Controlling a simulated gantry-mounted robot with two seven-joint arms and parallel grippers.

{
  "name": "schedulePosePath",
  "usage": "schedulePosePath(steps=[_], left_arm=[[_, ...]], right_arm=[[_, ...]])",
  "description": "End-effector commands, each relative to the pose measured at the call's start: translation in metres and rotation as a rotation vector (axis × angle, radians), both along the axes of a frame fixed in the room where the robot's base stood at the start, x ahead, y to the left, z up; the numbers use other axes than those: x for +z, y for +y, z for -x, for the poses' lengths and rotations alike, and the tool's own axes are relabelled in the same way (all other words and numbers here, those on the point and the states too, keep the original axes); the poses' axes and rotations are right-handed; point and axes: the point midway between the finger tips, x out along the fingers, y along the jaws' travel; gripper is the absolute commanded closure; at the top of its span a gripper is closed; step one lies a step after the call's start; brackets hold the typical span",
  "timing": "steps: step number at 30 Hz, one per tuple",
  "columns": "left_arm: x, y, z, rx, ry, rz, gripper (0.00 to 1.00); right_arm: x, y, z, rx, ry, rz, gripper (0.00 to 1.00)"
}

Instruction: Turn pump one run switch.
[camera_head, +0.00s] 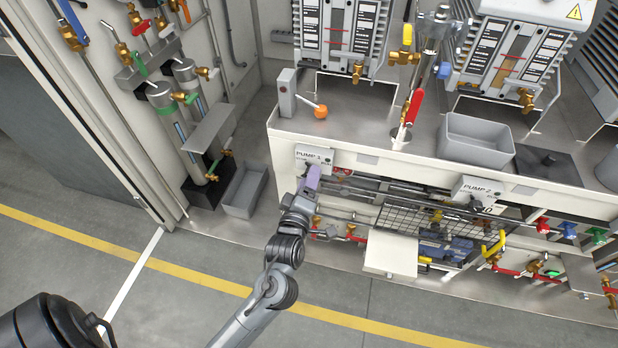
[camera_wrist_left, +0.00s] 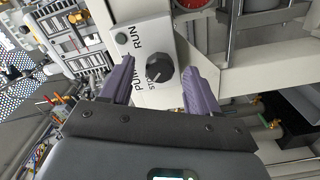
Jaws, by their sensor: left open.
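The pump one panel (camera_head: 308,154) is a white box labelled PUMP 1 on the front of the bench. Its black run switch knob (camera_wrist_left: 160,74) shows in the left wrist view, on the plate with the RUN and STOP lettering. I cannot read clearly which mark it points at. My left gripper (camera_head: 313,176) is at this panel, with purple fingers. In the left wrist view the left gripper (camera_wrist_left: 157,80) is open, one finger on each side of the knob in the picture. I see gaps beside the knob and no clear contact. My right gripper is not in view.
The pump 2 panel (camera_head: 478,190) is farther right on the bench front. Pipes and a wire mesh (camera_head: 405,222) lie below the panels. An orange-knobbed lever (camera_head: 320,111) and a grey tray (camera_head: 476,139) are on the bench top. A grey bin (camera_head: 244,191) stands left.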

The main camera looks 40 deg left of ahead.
Motion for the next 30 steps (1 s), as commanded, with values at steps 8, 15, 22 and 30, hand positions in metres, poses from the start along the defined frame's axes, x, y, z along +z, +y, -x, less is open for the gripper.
schedulePosePath(steps=[8, 15, 22, 30], left_arm=[[0.001, -0.004, 0.008, 0.000, 0.000, 0.001, 0.39], [0.000, -0.004, 0.009, 0.000, 0.000, 0.001, 0.39], [0.001, -0.006, 0.012, -0.001, 0.001, 0.001, 0.39], [0.002, -0.017, 0.034, -0.001, 0.003, 0.002, 0.39]], right_arm=[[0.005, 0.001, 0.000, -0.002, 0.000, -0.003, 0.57], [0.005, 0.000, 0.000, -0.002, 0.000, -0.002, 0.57], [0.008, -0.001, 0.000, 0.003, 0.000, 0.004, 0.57], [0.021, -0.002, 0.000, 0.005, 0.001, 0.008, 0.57]])
